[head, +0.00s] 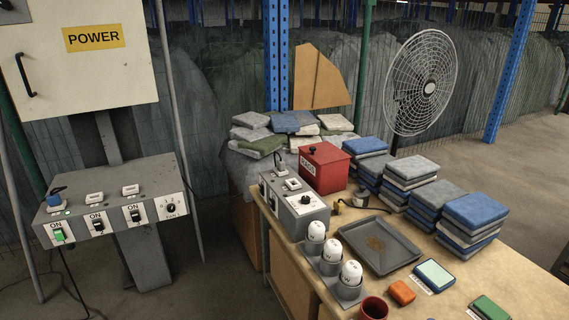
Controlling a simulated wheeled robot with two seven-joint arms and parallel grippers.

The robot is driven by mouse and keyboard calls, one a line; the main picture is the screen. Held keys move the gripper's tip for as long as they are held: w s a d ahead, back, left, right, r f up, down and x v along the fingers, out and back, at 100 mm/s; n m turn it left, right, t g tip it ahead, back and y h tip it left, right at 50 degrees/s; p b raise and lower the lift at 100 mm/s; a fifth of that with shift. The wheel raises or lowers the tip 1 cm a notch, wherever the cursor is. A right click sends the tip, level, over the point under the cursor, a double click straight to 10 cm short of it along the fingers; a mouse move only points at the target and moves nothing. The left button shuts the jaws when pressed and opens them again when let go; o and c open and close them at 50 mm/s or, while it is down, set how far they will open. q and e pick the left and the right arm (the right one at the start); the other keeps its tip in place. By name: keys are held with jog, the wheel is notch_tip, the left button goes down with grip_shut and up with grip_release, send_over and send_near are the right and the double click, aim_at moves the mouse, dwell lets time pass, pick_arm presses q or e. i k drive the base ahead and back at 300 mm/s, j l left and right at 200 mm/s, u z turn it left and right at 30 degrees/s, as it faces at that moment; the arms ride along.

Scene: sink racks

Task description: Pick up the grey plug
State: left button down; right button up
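No plug in the head view is plainly grey at this size. A small dark plug-like piece (360,198) lies on the table behind the dark tray, by a black cable. A small brownish-yellow piece (337,208) is to its left. A dark blue plug-like piece (55,200) sits at the left socket of the switch panel (112,203). Another dark piece with a curved handle or cord (281,167) is on top of the grey box (296,212). I cannot tell which of these is the grey plug. Neither gripper is in view.
The wooden table (523,292) holds a red box (324,167), a dark tray (380,245), several white-topped cylinders (351,273), a red mug (374,308), an orange block (402,293) and stacked cloths (472,212). A fan (424,82) stands behind. Floor shows between panel and table.

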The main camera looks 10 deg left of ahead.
aim_at(280, 164)
jog(key=i+j+z, duration=0.25)
jog(key=i+j, duration=0.25)
jog(key=j, duration=0.15)
jog(key=i+j+z, duration=0.15)
jog(key=j, duration=0.2)
